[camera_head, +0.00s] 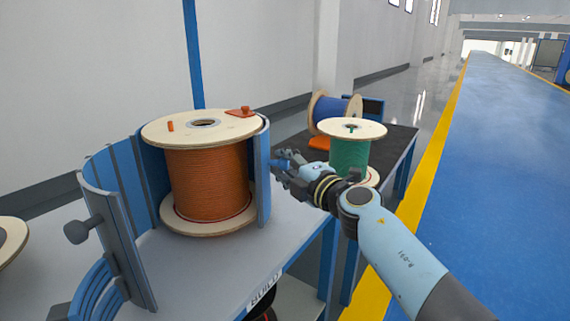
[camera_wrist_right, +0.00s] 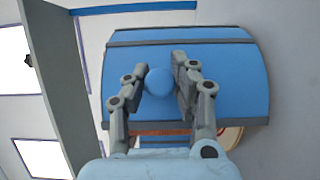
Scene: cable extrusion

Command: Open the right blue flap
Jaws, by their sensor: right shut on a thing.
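The right blue flap (camera_head: 262,172) stands upright at the right side of the orange cable spool (camera_head: 207,182), seen nearly edge-on. In the right wrist view the flap (camera_wrist_right: 235,82) is a broad blue panel with grey strips. Its round blue knob (camera_wrist_right: 159,82) sits between my fingers. My right gripper (camera_head: 281,168) reaches the flap's outer face from the right; it also shows in the right wrist view (camera_wrist_right: 160,80), shut on the knob. The left flap (camera_head: 112,205), with a dark knob (camera_head: 78,232), stands left of the spool.
The spool stands on a grey table (camera_head: 190,270) with blue legs. A green spool (camera_head: 349,152) and a blue spool (camera_head: 333,108) stand on a dark table behind my right gripper. A blue post (camera_head: 194,55) rises behind the orange spool.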

